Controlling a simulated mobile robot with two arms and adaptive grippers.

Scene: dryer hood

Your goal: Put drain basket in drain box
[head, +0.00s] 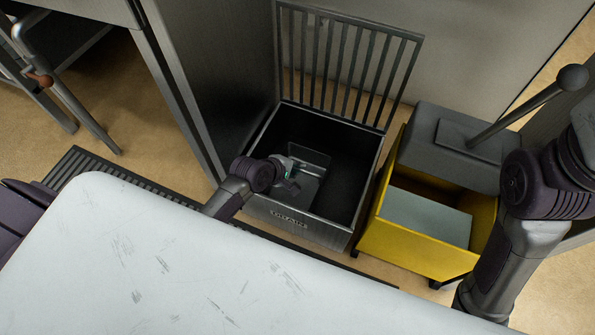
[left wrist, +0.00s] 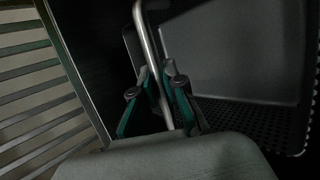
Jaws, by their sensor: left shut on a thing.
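The drain box (head: 352,237) is an open dark metal box with a lettered front plate, past the white surface. My left gripper (head: 289,181) reaches over its front edge into the opening. In the left wrist view my left gripper (left wrist: 158,103) is shut on a thin metal bar (left wrist: 146,35), which looks like the drain basket's handle. The drain basket (left wrist: 250,112), grey with a perforated part, shows there beside the fingers. In the head view the basket (head: 309,187) sits inside the box opening; whether it touches the floor of the box I cannot tell. My right gripper is out of view.
A slatted grate (head: 345,60) stands upright at the back of the box. A yellow bin (head: 412,245) with a grey lid and a lever (head: 530,105) stands to the right. The white surface (head: 180,270) fills the foreground. A floor grate (head: 110,165) lies at left.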

